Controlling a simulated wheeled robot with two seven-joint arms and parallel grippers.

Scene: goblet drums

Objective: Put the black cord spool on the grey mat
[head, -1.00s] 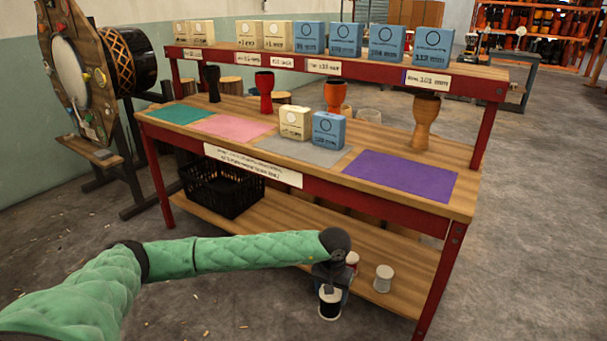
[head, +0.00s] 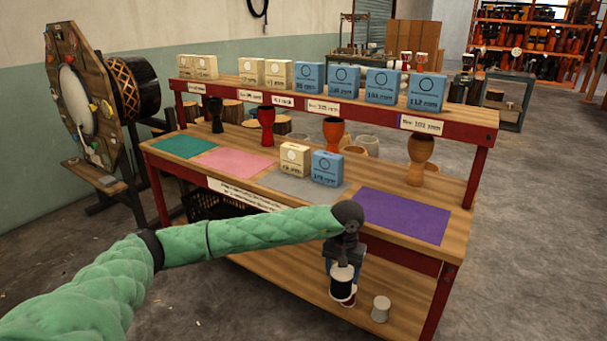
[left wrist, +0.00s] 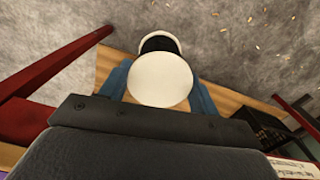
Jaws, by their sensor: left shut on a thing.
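The black cord spool (head: 342,287) has white end discs and black cord between them. My left gripper (head: 341,268) is shut on it and holds it upright in front of the workbench, below tabletop height. In the left wrist view the spool's white end disc (left wrist: 161,80) sits between my blue fingers, with some black cord showing beyond it. The grey mat (head: 288,187) lies on the tabletop between the pink and purple mats. A cream box (head: 295,161) and a blue box (head: 327,169) stand on its back part. My right gripper is out of view.
A white spool (head: 381,308) stands on the lower shelf; a red one is partly hidden behind the held spool. The purple mat (head: 403,215) is bare, as are the pink (head: 235,160) and teal (head: 183,146) mats. Goblet drums stand behind, beneath the raised shelf with boxes.

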